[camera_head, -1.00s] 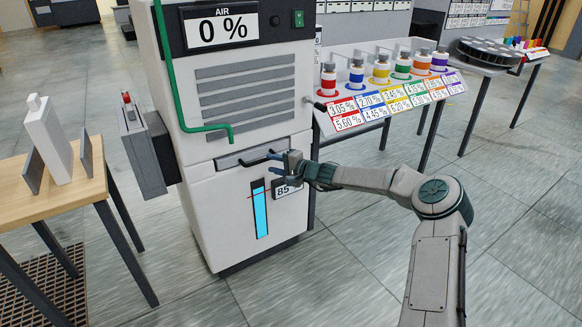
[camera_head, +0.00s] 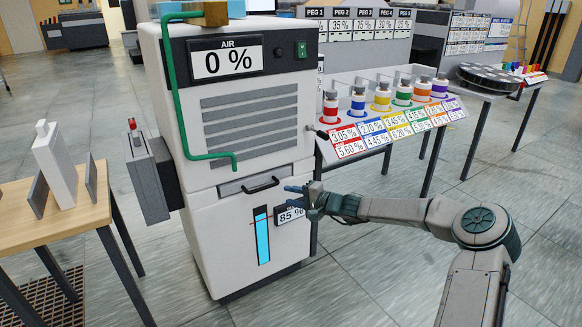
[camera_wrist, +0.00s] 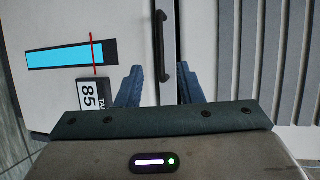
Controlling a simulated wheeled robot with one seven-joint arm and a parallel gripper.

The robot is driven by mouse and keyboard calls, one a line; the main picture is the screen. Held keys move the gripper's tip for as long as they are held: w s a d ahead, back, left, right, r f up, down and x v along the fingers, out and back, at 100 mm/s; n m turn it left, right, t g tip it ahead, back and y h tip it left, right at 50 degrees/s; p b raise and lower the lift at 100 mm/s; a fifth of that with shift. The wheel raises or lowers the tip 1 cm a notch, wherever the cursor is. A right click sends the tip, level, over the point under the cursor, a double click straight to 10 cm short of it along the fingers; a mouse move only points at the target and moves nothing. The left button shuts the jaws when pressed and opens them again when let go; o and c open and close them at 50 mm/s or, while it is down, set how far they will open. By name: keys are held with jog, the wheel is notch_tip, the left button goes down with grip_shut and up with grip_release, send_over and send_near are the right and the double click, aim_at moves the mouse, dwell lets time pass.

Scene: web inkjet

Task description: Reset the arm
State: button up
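My gripper (camera_head: 302,197) is in front of the white machine (camera_head: 225,230), at the right of its lower drawer front. In the wrist view, the two blue-tipped fingers (camera_wrist: 159,85) stand apart with nothing between them. The gripper is open and empty. The drawer's black handle (camera_head: 261,185) lies to the left of the gripper; in the wrist view the handle (camera_wrist: 162,48) shows beyond the fingertips, and I see no contact. My arm (camera_head: 395,209) reaches in from the lower right.
A stand with several coloured bottles (camera_head: 381,97) and percentage labels is to the right. A wooden table (camera_head: 80,219) with a white block (camera_head: 54,165) stands at the left. A green pipe (camera_head: 176,110) runs down the machine. Open floor (camera_head: 365,280) lies under the arm.

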jog(key=s+a+r+n+g+h+p, duration=0.25)
jog(key=s+r+n+p, duration=0.2)
jog(key=s, duration=0.35)
jog(key=s+a+r+n+g+h+p, duration=0.1)
jog(key=s+a+r+n+g+p, duration=0.35)
jog(key=s, duration=0.45)
jog(key=s+d+r+h+p, duration=0.3)
jog(key=s+d+r+p, duration=0.2)
jog(key=s+r, duration=0.4)
jog(key=s+d+r+h+p, duration=0.3)
jog(key=s+d+r+p, duration=0.3)
jog(key=s+r, duration=0.3)
jog(key=s+d+r+m+h+p, duration=0.1)
jog(key=s+d+r+h+p, duration=0.2)
jog(key=s+d+r+p, duration=0.3)
jog(key=s+d+r, duration=0.1)
jog(key=s+r, duration=0.2)
jog(key=shift+s+d+t, duration=0.25)
jog(key=shift+s+t, duration=0.05)
jog(key=shift+s, duration=0.05)
